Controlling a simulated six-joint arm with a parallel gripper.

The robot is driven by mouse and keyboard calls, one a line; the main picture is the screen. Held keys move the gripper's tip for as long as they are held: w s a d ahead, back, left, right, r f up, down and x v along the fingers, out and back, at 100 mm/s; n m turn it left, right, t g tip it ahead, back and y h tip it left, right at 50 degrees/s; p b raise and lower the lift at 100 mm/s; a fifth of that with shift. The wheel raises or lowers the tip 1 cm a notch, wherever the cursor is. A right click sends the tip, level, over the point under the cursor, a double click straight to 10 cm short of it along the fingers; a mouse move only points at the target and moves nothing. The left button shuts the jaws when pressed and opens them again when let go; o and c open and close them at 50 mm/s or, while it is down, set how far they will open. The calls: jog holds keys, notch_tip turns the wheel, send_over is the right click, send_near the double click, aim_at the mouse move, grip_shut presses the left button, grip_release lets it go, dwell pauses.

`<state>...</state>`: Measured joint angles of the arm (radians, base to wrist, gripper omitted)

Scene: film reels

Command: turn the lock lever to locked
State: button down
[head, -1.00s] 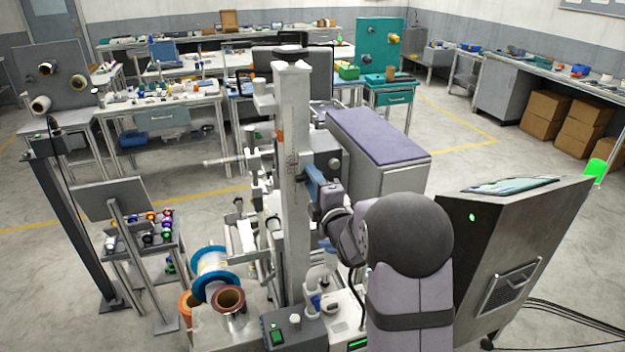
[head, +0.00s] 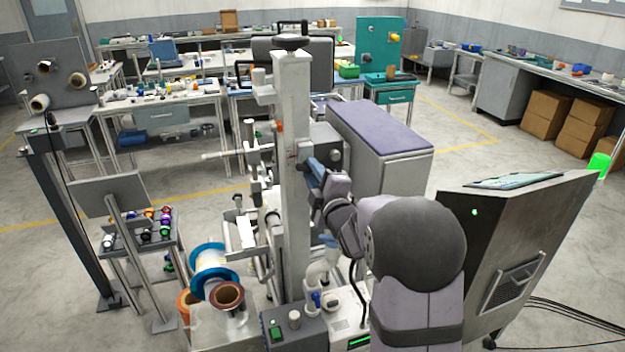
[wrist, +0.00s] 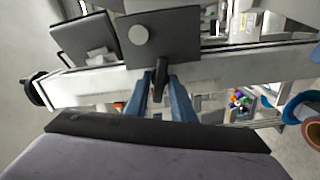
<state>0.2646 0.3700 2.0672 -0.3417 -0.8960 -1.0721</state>
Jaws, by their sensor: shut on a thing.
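The lock lever (wrist: 158,76) is a short dark bar in the wrist view. It points down in the picture from under a dark block (wrist: 163,38) with a round silver knob. My gripper (wrist: 160,88) has its two blue fingers on either side of the lever, closed on it. In the head view my gripper (head: 316,168) is at the right side of the tall pale beam (head: 293,140), just below the dark block (head: 322,146). The lever itself is hidden there by the fingers and the beam. I cannot read any lock marking.
A blue-rimmed reel (head: 214,267) and a copper-coloured spool (head: 227,295) are low left of the beam. A purple-topped grey cabinet (head: 380,135) stands behind the gripper. A slanted console (head: 515,250) is at the right. Open floor lies between cabinet and console.

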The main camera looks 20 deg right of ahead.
jog(key=m+b, duration=0.1)
jog(key=m, duration=0.1)
jog(key=m+b, duration=0.1)
jog(key=shift+f+m+b, duration=0.2)
jog(key=shift+m+b, duration=0.15)
jog(key=shift+m, duration=0.05)
jog(key=m+b, duration=0.1)
jog(key=m, duration=0.2)
jog(key=shift+r+m+b, duration=0.1)
jog(key=shift+m+b, duration=0.2)
jog(key=shift+b, duration=0.05)
jog(key=m+b, duration=0.1)
jog(key=m, duration=0.2)
jog(key=shift+m, duration=2.2)
jog(key=c, duration=1.8)
grip_release()
jog(key=shift+o, duration=0.2)
jog(key=shift+r, duration=0.1)
jog(key=s+b, duration=0.2)
jog(key=s, duration=0.5)
jog(key=shift+s, duration=0.15)
